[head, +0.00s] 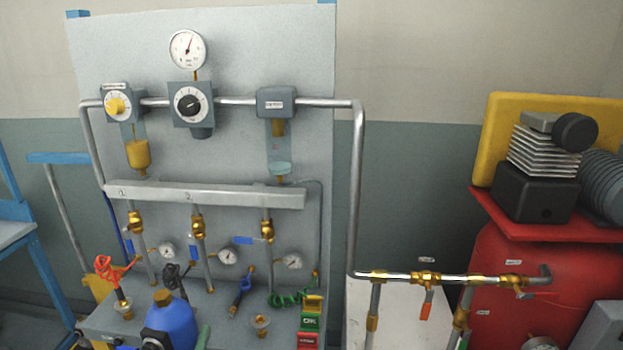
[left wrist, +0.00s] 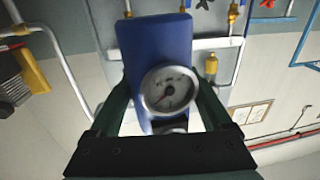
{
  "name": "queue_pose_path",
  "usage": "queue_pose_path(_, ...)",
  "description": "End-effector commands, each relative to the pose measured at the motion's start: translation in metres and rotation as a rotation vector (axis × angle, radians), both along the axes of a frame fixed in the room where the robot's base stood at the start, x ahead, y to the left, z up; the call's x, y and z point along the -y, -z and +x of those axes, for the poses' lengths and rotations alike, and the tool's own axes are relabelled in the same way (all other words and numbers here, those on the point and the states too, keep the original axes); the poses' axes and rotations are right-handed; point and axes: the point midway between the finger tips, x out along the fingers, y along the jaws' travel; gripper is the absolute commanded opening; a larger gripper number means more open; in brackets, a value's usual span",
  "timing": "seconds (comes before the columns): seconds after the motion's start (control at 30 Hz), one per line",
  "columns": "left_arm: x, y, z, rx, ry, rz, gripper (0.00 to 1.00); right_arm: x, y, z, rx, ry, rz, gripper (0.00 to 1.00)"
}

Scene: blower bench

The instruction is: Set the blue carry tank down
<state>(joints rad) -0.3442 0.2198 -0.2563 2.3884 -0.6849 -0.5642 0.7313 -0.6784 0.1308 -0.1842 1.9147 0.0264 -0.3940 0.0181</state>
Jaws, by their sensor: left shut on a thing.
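The blue carry tank (head: 172,322) is at the lower edge of the head view, in front of the panel, with a brass fitting on top and a dark part at its front. Its lower part is cut off, so I cannot tell whether it touches the bench. In the left wrist view the blue tank (left wrist: 155,45) fills the middle, with a round white gauge on it. My left gripper (left wrist: 161,88) is shut on the tank, its dark green fingers on either side. A green finger edge shows beside the tank in the head view. My right gripper is not in view.
Pipes and gauges stand behind. A red compressor tank (head: 505,260) is at right.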

Motion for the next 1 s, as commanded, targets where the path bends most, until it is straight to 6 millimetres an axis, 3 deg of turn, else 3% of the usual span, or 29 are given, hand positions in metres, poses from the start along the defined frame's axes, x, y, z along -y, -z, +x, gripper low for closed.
queue_pose_path(0.03, -0.001, -0.016, 0.008, 0.02, -0.006, -0.003, 0.0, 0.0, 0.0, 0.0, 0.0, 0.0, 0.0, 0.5)
queue_pose_path(0.2, -0.002, -0.051, 0.026, 0.019, -0.01, -0.01, 0.0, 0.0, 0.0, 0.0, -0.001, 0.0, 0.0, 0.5)
queue_pose_path(0.5, 0.005, -0.086, 0.038, 0.0, 0.024, 0.007, 0.0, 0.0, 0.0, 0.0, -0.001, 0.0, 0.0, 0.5)
queue_pose_path(0.67, 0.003, -0.074, 0.036, -0.007, 0.014, 0.003, 0.0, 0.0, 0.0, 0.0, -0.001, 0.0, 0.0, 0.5)
queue_pose_path(1.0, -0.002, -0.008, 0.005, -0.001, -0.007, -0.001, 0.0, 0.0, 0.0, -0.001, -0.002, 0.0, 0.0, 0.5)
